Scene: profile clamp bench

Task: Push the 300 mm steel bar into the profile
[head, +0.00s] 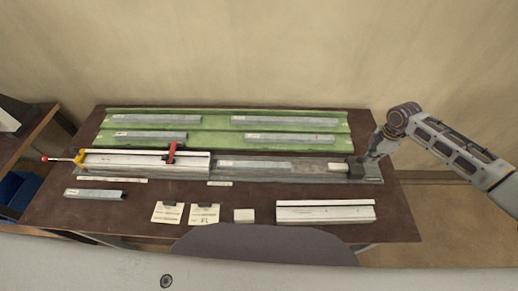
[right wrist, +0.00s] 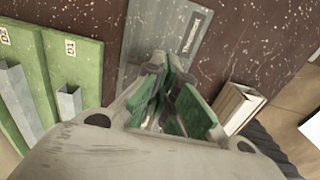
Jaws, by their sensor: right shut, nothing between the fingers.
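A grey steel bar (head: 270,165) lies in the fixture (head: 375,180), in line with the pale profile (head: 125,161) on its left. I cannot read the bar's length. The bar's left end is close to the profile's right end; I cannot tell whether it is inside. A red clamp (head: 171,152) stands over the profile. My right gripper (head: 360,167) is low at the bar's right end, shut and empty. Contact with the bar is unclear. In the right wrist view the gripper's green-padded fingers (right wrist: 172,100) hide the bar. My left gripper is not in view.
Green trays (head: 222,138) with several bars lie behind the fixture. A short bar (head: 95,194), paper cards (head: 205,213) and a pale profile piece (head: 325,212) lie in front. A red-knobbed handle (head: 62,159) sticks out at the left. Bare table lies between the front items.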

